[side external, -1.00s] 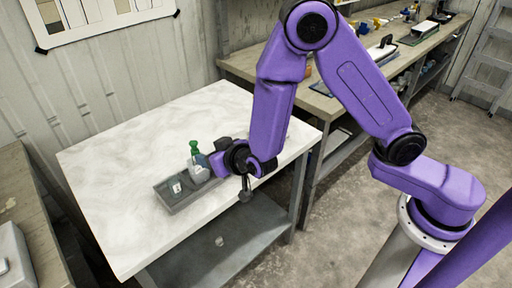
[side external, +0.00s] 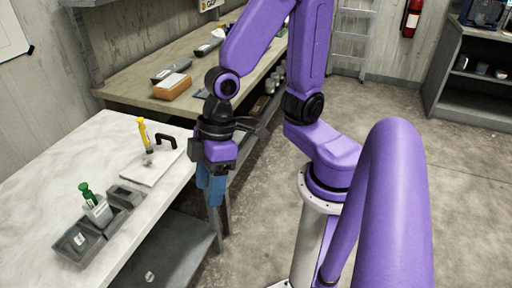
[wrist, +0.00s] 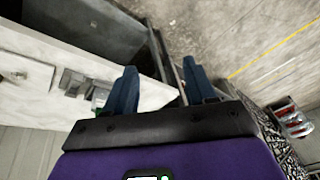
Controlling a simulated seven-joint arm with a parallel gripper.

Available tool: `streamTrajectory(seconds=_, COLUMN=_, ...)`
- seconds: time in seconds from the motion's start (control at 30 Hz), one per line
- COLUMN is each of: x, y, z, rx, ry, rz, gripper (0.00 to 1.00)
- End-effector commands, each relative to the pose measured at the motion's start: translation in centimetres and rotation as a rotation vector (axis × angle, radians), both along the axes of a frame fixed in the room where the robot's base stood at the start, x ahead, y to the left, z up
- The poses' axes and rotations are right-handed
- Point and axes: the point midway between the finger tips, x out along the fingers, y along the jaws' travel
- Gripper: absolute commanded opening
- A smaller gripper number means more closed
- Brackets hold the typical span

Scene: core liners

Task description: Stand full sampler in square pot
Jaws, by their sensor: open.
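A sampler with a yellow top (side external: 142,131) stands upright at a white board (side external: 140,173) on the marble-topped table. Another upright piece with a green top (side external: 86,192) rises from a pale block (side external: 98,211) at the grey tray group. The tray (side external: 72,254) has a small white label inside, and a small dark square pot (side external: 126,195) adjoins the group. I cannot tell which sampler is full. My gripper (side external: 211,190) points down, open and empty, just off the table's right edge. Its blue fingers stand apart in the wrist view (wrist: 160,88).
A black handle-shaped piece (side external: 167,139) stands at the board's far end. The marble table (side external: 50,180) is clear at its left. A back bench (side external: 130,88) carries an orange-brown block (side external: 172,86) and dark trays. A lower grey shelf (side external: 175,250) lies below the table.

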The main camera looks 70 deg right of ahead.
Motion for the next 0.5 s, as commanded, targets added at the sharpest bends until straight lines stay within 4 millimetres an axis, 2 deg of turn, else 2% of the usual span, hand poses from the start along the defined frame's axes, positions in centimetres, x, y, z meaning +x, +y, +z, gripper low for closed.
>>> streamTrajectory(seconds=0.03, x=-1.5, y=-1.9, z=0.7, rx=-0.043, ry=0.006, rz=0.048, gripper=0.55)
streamTrajectory(seconds=0.1, x=-3.2, y=-4.5, z=1.3, rx=-0.113, ry=0.016, rz=0.108, gripper=0.55)
streamTrajectory(seconds=0.23, x=-5.2, y=-8.2, z=2.2, rx=-0.219, ry=0.02, rz=0.178, gripper=0.55)
streamTrajectory(seconds=0.37, x=-6.0, y=-10.1, z=2.6, rx=-0.277, ry=0.02, rz=0.205, gripper=0.55)
streamTrajectory(seconds=0.5, x=-6.2, y=-10.5, z=2.7, rx=-0.291, ry=0.02, rz=0.213, gripper=0.55)
